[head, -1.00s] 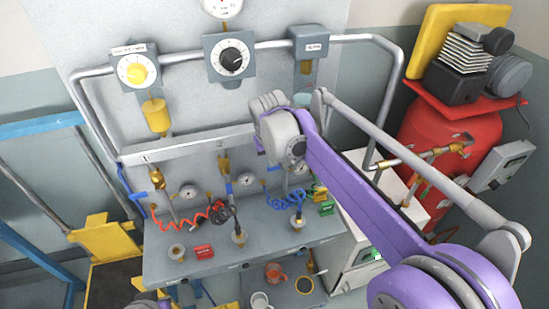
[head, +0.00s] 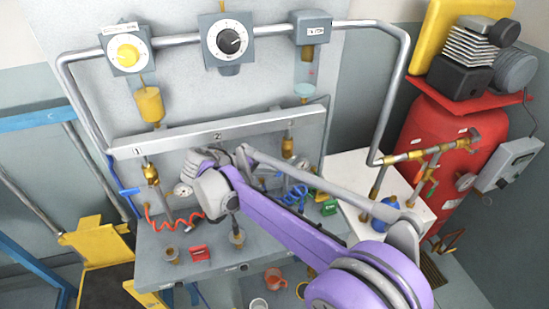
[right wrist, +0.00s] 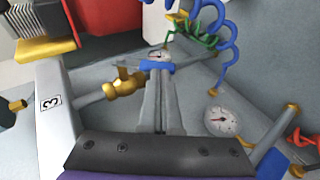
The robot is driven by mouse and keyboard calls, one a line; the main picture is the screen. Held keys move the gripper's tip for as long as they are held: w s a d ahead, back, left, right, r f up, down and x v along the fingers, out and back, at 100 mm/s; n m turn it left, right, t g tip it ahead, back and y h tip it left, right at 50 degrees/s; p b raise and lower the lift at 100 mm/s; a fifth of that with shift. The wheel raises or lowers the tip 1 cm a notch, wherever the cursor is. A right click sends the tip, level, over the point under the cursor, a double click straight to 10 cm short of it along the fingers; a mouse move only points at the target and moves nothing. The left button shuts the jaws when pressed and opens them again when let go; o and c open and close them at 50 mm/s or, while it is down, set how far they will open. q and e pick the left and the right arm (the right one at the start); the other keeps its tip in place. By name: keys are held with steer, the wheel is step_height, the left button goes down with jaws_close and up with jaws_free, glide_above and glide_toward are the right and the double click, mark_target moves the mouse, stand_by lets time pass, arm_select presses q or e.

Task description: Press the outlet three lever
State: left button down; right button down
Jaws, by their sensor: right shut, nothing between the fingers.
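In the right wrist view, the outlet three lever is a blue handle (right wrist: 158,66) at the end of a brass valve (right wrist: 124,84). The valve comes off a grey rail marked 3 (right wrist: 50,103). My right gripper (right wrist: 160,80) is shut and empty, with its fingertips close to the blue handle. I cannot tell whether they touch it. In the head view, the brass fitting of the third outlet (head: 288,145) shows above my right arm. The arm hides the lever and my right fingertips there. My left gripper is not in view.
A round gauge (right wrist: 222,121) and another blue lever (right wrist: 272,138) are at the right of the wrist view. Coiled blue hose (right wrist: 229,48) hangs near the top. A red tank (head: 440,150) stands right of the bench (head: 215,280); mugs are at its front.

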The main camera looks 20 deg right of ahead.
steer(key=f+h+b, duration=0.1)
steer(key=d+f+h+b, duration=0.1)
steer(key=shift+d+f+h, duration=0.15)
steer(key=shift+f+h, duration=0.15)
steer(key=shift+h, duration=0.1)
steer(key=shift+r, duration=0.1)
steer(key=shift+r+n+t+p, duration=0.3)
steer(key=shift+r+p, duration=0.15)
steer(key=shift+r, duration=0.3)
steer(key=shift+r, duration=0.1)
